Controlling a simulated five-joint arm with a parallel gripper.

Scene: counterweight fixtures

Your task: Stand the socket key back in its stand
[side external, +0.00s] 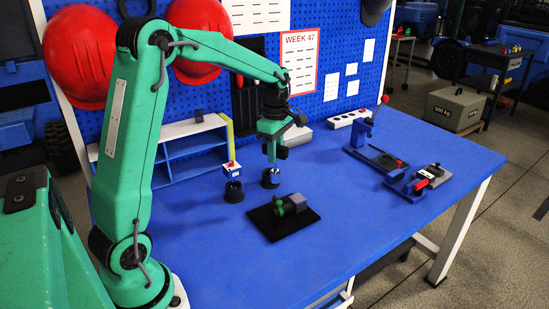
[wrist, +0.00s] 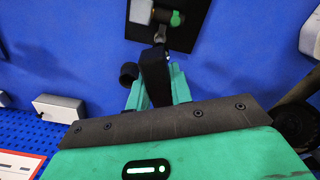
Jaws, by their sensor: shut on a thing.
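My gripper (side external: 270,155) is at the back middle of the blue table, pointing down. In the wrist view its green fingers (wrist: 157,92) are shut on a dark block (wrist: 155,72), which I take for the socket key; its lower part is mostly hidden. A dark round holder (side external: 270,184) stands on the table right below my gripper, with something shiny at its top. A second dark round holder (side external: 233,193) stands to its left. I cannot tell which is the key's stand. One dark holder (wrist: 128,74) shows left of the fingers in the wrist view, apart from them.
A white block with a red top (side external: 231,168) is at the left holder. A black plate (side external: 264,223) with a grey and green part (side external: 292,204) lies in front. A blue shelf (side external: 190,155) is behind left. Red-handled fixtures (side external: 418,182) stand right. The front right table is clear.

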